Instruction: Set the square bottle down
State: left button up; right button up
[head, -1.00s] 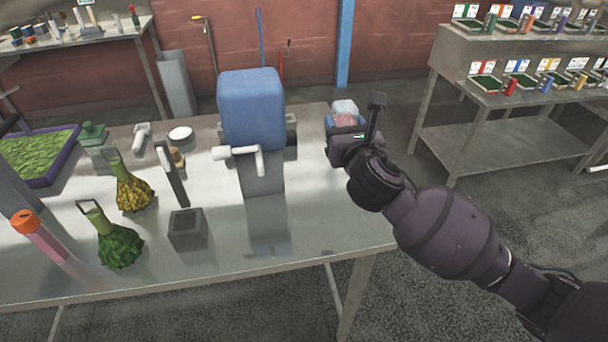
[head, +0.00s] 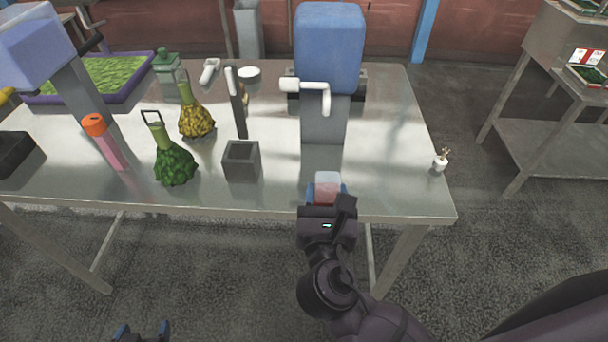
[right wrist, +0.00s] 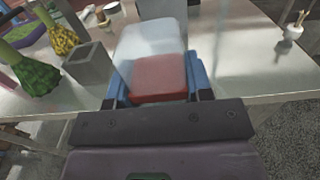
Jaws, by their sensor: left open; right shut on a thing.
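The square bottle (head: 327,185) is clear with pink-red contents. My right gripper (head: 327,198) is shut on it at the front edge of the metal table, in front of the blue-topped machine. In the right wrist view the bottle (right wrist: 158,75) sits between the blue fingertips (right wrist: 155,90), with the table behind it. Whether its base touches the table cannot be told. My left gripper (head: 143,333) is at the bottom edge of the head view, open and empty, below and in front of the table.
The powder filler (head: 328,50) has a blue hopper and white crank. A grey square cup (head: 241,161), green flask (head: 175,162), yellow flask (head: 196,120) and orange-capped tube (head: 105,140) stand left. A small white pot (head: 440,160) stands right. The table (head: 395,150) is clear between filler and pot.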

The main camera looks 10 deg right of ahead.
jog(key=shift+s+a+f, duration=0.15)
jog(key=shift+s+f, duration=0.05)
jog(key=shift+w, duration=0.25)
jog(key=f+x, duration=0.1)
jog(key=x, duration=0.4)
jog(key=f+x, duration=0.1)
jog(key=x, duration=0.5)
jog(key=f+b+x, duration=0.1)
jog(key=x, duration=0.5)
jog(key=shift+w+f, duration=0.15)
jog(key=shift+f, duration=0.15)
jog(key=o, duration=0.9)
jog(key=shift+o, duration=0.2)
